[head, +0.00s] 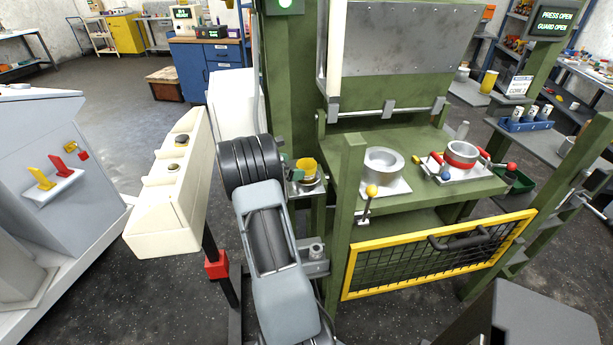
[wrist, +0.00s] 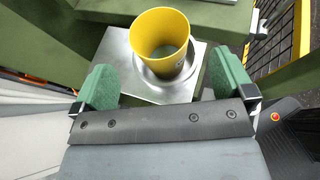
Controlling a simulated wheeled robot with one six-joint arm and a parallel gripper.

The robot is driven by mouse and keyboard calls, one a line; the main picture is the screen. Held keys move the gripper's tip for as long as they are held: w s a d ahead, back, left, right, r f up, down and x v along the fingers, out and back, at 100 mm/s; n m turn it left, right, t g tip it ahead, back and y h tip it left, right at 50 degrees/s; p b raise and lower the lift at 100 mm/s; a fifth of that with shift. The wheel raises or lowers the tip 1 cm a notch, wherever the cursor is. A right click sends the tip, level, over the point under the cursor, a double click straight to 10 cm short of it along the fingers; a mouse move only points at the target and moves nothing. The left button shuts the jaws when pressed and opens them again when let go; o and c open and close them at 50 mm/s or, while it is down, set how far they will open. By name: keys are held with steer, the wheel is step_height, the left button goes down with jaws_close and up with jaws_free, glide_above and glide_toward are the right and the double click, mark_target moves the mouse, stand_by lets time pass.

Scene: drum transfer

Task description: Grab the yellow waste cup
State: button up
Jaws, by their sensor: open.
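The yellow waste cup (wrist: 161,43) stands upright and looks empty in the wrist view. It sits on a round seat on a square metal plate (wrist: 118,58). In the head view the cup (head: 306,169) is beside the green press, partly hidden by my arm. My gripper (wrist: 165,86) is open, with one green finger on each side in front of the cup. The fingers are near the cup's close side and do not appear to touch it. Nothing is between them.
The green press bed (head: 410,155) holds a metal ring (head: 384,165) and a red-banded cylinder (head: 461,155). A yellow mesh guard (head: 435,258) and a green post (head: 345,210) stand right of my arm. A cream control box (head: 168,195) is at left.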

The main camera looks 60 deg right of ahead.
mark_target(314, 166)
steer(key=shift+p+x, duration=0.5)
steer(key=shift+x, duration=3.15)
steer(key=c, duration=0.9)
